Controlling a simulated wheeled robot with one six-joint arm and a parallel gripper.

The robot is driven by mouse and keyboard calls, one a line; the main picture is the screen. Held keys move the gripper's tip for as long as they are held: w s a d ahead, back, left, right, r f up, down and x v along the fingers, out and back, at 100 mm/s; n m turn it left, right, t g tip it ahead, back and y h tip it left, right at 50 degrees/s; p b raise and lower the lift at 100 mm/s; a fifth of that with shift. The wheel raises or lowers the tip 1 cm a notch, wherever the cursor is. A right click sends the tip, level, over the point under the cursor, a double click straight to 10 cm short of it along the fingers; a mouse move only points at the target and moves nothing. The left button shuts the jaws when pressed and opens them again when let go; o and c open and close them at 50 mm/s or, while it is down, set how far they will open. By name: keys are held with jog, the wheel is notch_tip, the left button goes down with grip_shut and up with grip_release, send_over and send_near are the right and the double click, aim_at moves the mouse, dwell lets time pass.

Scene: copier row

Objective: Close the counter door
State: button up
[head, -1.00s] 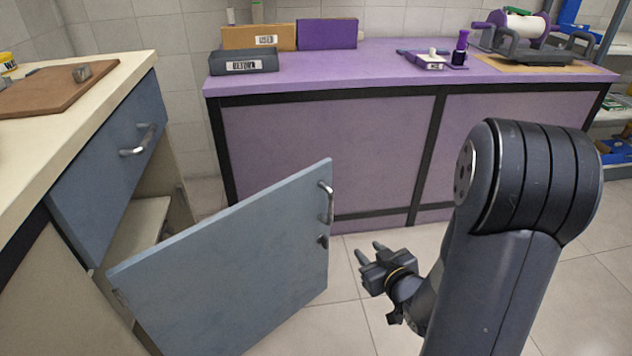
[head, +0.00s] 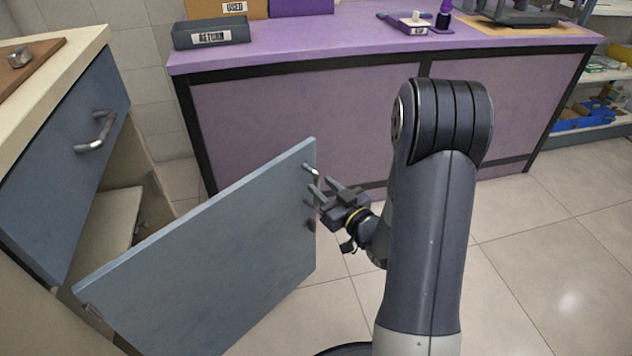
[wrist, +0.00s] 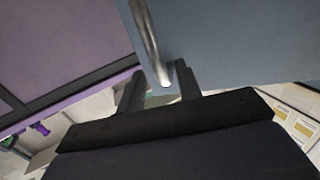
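The counter door (head: 205,262) is a blue-grey panel standing wide open from the counter at the left. Its metal handle (head: 311,173) is near the upper free edge. My gripper (head: 322,188) is open right beside the handle, at the door's free edge. In the wrist view the handle (wrist: 150,45) runs down toward the gap between my two fingers (wrist: 159,82), with the door panel (wrist: 225,40) behind. I cannot tell whether the fingers touch the handle. The lower part of the handle is partly hidden by my fingers in the head view.
The blue-grey drawer (head: 70,165) above the cabinet opening has its own handle (head: 97,132). A purple counter (head: 300,110) stands behind the door, with a RETURN box (head: 211,32) on it. Tiled floor (head: 540,270) is free at the right.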

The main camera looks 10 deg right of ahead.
aim_at(318, 183)
jog(key=shift+x, duration=1.7)
grip_shut()
